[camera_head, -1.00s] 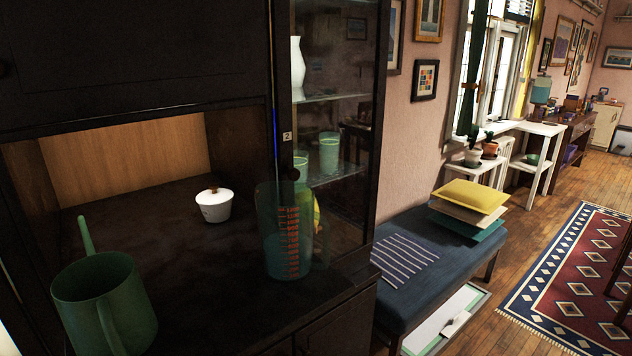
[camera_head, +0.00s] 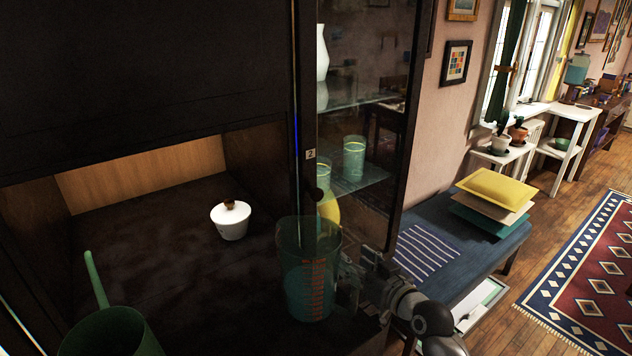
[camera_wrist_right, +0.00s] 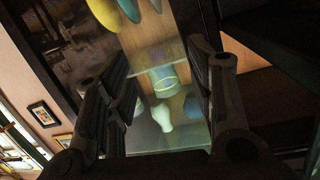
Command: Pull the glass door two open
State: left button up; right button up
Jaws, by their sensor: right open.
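Glass door two (camera_head: 378,140) is the tall dark-framed glass door of the cabinet, with a small "2" label (camera_head: 310,154) on its left stile. A dark round knob (camera_head: 318,195) sits below the label. The door looks shut, though its far edge is hard to judge. My right gripper (camera_head: 348,272) is in front of the lower door, below and right of the knob, partly behind the clear measuring jug. In the right wrist view its fingers are apart and empty, with the glass (camera_wrist_right: 163,80) beyond them. My left gripper is out of view.
The measuring jug (camera_head: 308,280) stands on the counter close to my right gripper. A white lidded pot (camera_head: 231,222) and a green can (camera_head: 110,335) are further left. A blue bench (camera_head: 470,262) with cushions stands right of the cabinet.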

aim_at(319, 195)
notch_tip(319, 195, up, 13)
jog(key=s+a+n+y, duration=0.2)
jog(key=a+y, duration=0.1)
jog(key=shift+t, duration=0.5)
jog(key=p+x, duration=0.1)
jog(key=x, duration=0.2)
jog(key=p+x, duration=0.1)
jog(key=x, duration=0.2)
jog(key=p+x, duration=0.1)
jog(key=x, duration=0.2)
jog(key=shift+w+r, duration=0.4)
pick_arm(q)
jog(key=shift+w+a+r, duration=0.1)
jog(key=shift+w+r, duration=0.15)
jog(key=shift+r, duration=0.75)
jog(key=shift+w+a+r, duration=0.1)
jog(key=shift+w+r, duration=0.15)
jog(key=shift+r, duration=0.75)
pick_arm(e)
jog(key=shift+w+a+f, duration=0.1)
jog(key=shift+w+a, duration=0.3)
jog(key=shift+w, duration=0.1)
grip_shut()
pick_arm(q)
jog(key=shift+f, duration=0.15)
